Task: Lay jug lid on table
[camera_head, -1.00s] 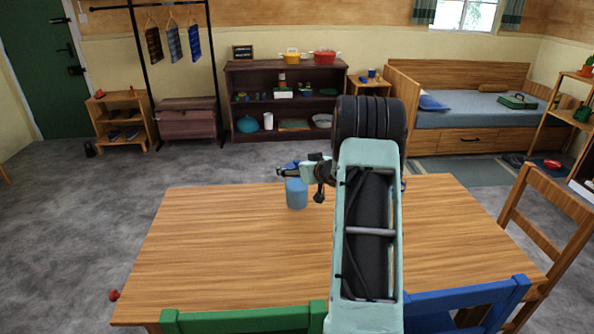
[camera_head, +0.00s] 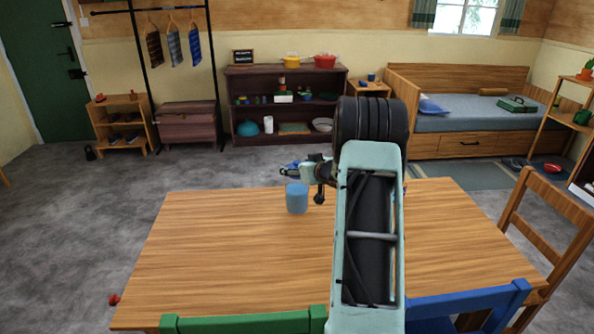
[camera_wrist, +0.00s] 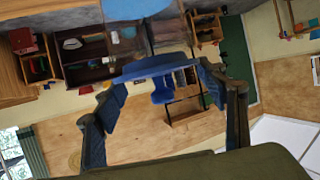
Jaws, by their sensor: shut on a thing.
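My gripper (camera_head: 289,171) is above the far part of the wooden table (camera_head: 230,250). In the wrist view the gripper (camera_wrist: 160,75) is shut on the blue jug lid (camera_wrist: 155,66), which spans between its two fingers. In the head view only a small blue bit of the lid (camera_head: 292,164) shows behind the fingers. The translucent blue jug (camera_head: 297,200) stands upright on the table just below the gripper. Part of the jug also shows at the top of the wrist view (camera_wrist: 125,9). The lid is above the jug; the exact gap is hard to tell.
The table top left of the jug and in front of it is bare. A green chair (camera_head: 245,320) and a blue chair (camera_head: 470,308) stand at the near edge, and a wooden chair (camera_head: 545,235) at the right. My arm hides the table's middle right.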

